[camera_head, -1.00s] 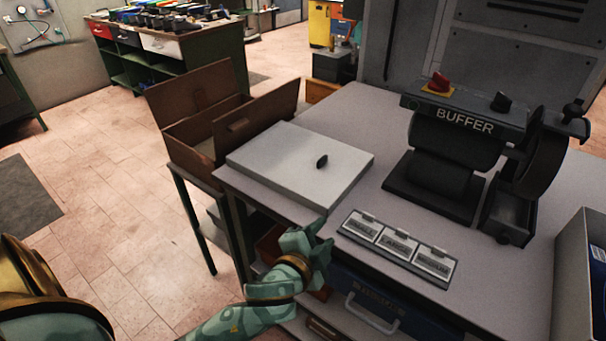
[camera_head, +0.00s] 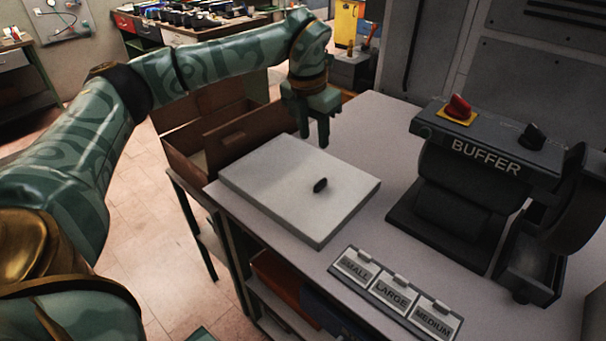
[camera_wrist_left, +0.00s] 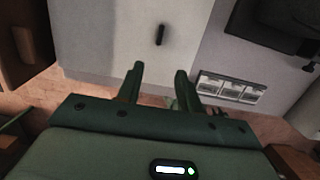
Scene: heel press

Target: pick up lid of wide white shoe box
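The wide white shoe box's flat pale lid (camera_head: 285,200) lies level on the grey table, with a small dark knob (camera_head: 320,185) on its top. The box body cannot be told apart from the lid. My left gripper (camera_head: 314,138) hangs fingers-down over the lid's far edge, above it and apart from the knob. In the left wrist view its two fingers (camera_wrist_left: 159,68) are spread with nothing between them, and the knob (camera_wrist_left: 159,35) shows ahead of them on the lid (camera_wrist_left: 100,40). My right gripper cannot be made out.
The buffer machine (camera_head: 485,170) stands on the right of the table (camera_head: 365,130). Tags marked small, large and medium (camera_head: 395,293) lie at the front edge. An open brown wooden crate (camera_head: 235,135) stands left of the lid. The table between lid and buffer is clear.

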